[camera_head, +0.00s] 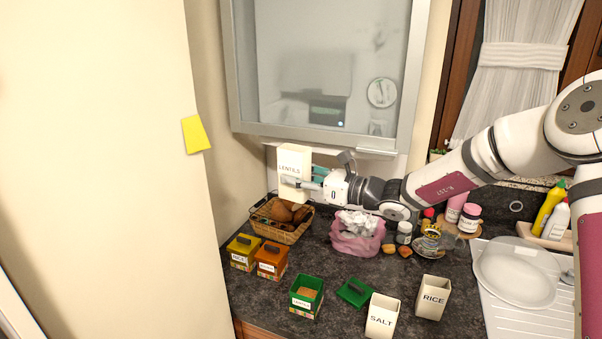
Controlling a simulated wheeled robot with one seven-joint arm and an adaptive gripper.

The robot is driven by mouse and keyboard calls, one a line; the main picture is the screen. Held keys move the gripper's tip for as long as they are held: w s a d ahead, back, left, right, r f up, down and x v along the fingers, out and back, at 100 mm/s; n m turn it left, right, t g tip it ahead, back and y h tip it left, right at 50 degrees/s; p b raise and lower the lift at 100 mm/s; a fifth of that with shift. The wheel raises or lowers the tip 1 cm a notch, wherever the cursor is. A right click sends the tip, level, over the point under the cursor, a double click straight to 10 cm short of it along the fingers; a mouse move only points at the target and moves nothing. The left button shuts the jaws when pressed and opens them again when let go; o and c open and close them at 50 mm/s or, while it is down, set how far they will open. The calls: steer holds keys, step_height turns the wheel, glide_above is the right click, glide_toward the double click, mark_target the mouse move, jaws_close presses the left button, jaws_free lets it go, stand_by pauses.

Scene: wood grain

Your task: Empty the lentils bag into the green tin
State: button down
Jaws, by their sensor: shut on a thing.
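The lentils bag (293,160) is a cream, box-shaped container labelled LENTILS. It is upright in the air above the wicker basket, in front of the wall beside the window. My gripper (300,184) is shut on it from the right, at its lower part. The green tin (306,297) stands open on the dark counter, with something tan inside. Its green lid (355,292) lies on the counter to its right. The lentils bag is above and behind the green tin, not over its mouth.
Yellow (243,252) and orange (271,261) tins stand left of the green tin. The SALT (382,316) and RICE (432,298) containers stand to the right. Behind are a wicker basket (279,233) and a pink bag (357,240).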

steer(key=a+f+t+y, duration=0.1)
steer(key=w+f+t+y, duration=0.1)
steer(key=y, duration=0.1)
steer(key=shift+a+f, duration=0.4)
steer(key=shift+r, duration=0.2)
steer(key=shift+s+a+y, duration=0.1)
steer(key=shift+y, duration=0.2)
steer(key=shift+w+a+y+b, duration=0.3)
steer(key=shift+y+b, duration=0.1)
steer(key=shift+y, duration=0.2)
steer(key=shift+s+r+t, duration=0.1)
steer(key=shift+t, duration=0.2)
